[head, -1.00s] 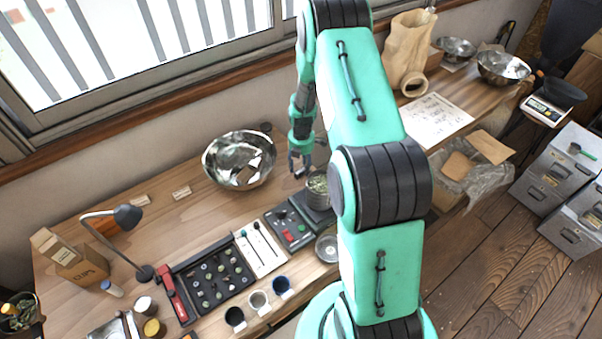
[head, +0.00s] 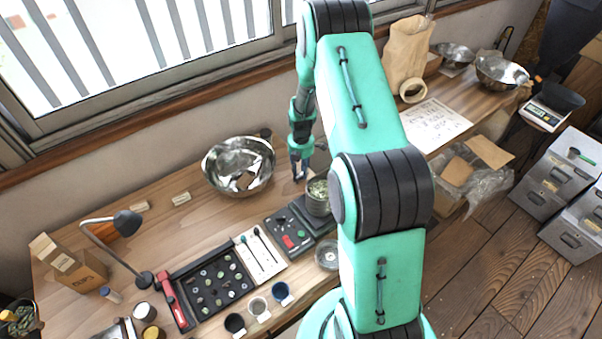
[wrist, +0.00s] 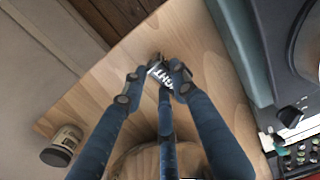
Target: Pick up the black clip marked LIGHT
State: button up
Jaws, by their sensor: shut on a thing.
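The black clip (wrist: 167,76) shows in the wrist view between my fingertips, with white letters on it, partly covered by the fingers. My gripper (wrist: 159,81) is shut on it. In the head view my gripper (head: 300,173) points down over the back of the bench, between the steel bowl and the tin of green beans. The clip is too small to make out there. I cannot tell whether it touches the wood.
A shiny steel bowl (head: 238,188) stands left of my gripper. A tin of green beans (head: 318,196) stands close on the right, beside a black control panel (head: 289,232). A small jar (wrist: 62,146) shows in the wrist view.

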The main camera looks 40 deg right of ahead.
aim_at(301, 172)
notch_tip(301, 172, up, 9)
jog(key=p, duration=0.1)
dwell(0.3)
jog(key=shift+w, duration=0.1)
dwell(0.5)
